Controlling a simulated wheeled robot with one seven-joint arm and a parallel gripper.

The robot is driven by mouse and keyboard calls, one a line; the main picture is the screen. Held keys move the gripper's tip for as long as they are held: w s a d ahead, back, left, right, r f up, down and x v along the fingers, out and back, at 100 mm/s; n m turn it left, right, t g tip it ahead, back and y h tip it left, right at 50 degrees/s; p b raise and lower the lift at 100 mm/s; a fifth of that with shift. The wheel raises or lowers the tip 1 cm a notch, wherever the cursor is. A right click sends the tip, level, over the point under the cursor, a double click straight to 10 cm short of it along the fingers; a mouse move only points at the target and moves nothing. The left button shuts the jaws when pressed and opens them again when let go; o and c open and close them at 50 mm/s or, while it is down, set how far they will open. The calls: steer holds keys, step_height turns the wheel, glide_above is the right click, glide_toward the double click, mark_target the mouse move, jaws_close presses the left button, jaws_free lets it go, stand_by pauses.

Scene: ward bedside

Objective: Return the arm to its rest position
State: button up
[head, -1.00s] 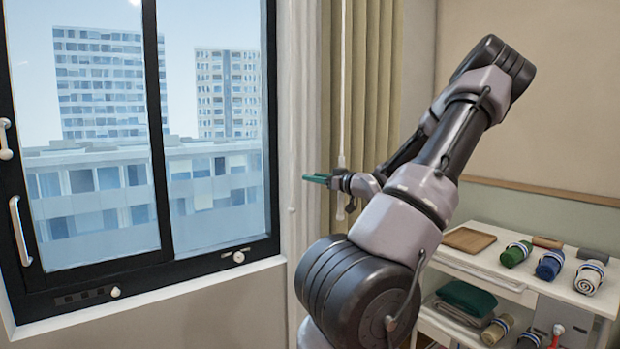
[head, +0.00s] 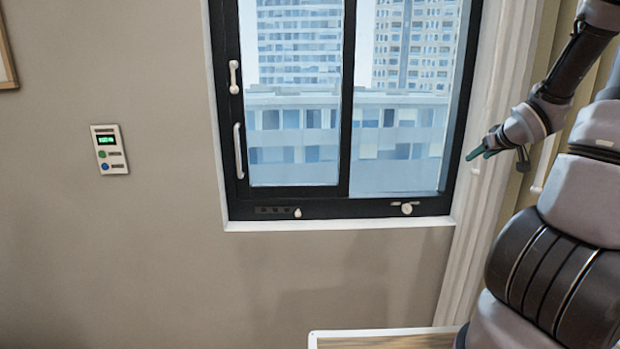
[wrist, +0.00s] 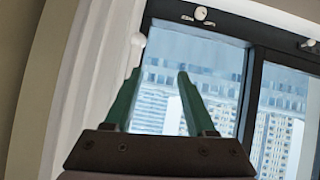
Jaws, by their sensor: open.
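My arm rises at the right edge of the head view, partly cut off by the frame. My gripper (head: 481,153) points left, in front of the right side of the window frame and the white curtain edge. In the wrist view my gripper (wrist: 158,80) shows two green fingers spread apart with nothing between them. The window (wrist: 210,70) and its dark frame lie beyond the fingers.
The window (head: 295,150) has white handles and a latch. A wall panel (head: 109,149) with a green display is on the left wall. A wood-topped surface with a pale rim (head: 385,334) is at the bottom.

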steer(key=s+a+r+m+g+y, duration=0.1)
steer(key=s+a+r, duration=0.4)
steer(key=s+a, duration=0.3)
steer(key=s+a+r+m+g, duration=0.1)
steer(key=s+a+r, duration=0.3)
steer(key=s+a, duration=0.4)
steer(key=s+a+r+m+g+y, duration=0.1)
steer(key=s+a+r+m, duration=0.2)
steer(key=s+a+r, duration=0.2)
steer(key=s+a, duration=0.3)
steer(key=s, duration=0.3)
steer(key=shift+a+r+g+y, duration=0.3)
steer(key=shift+g, duration=0.1)
stand_by(0.8)
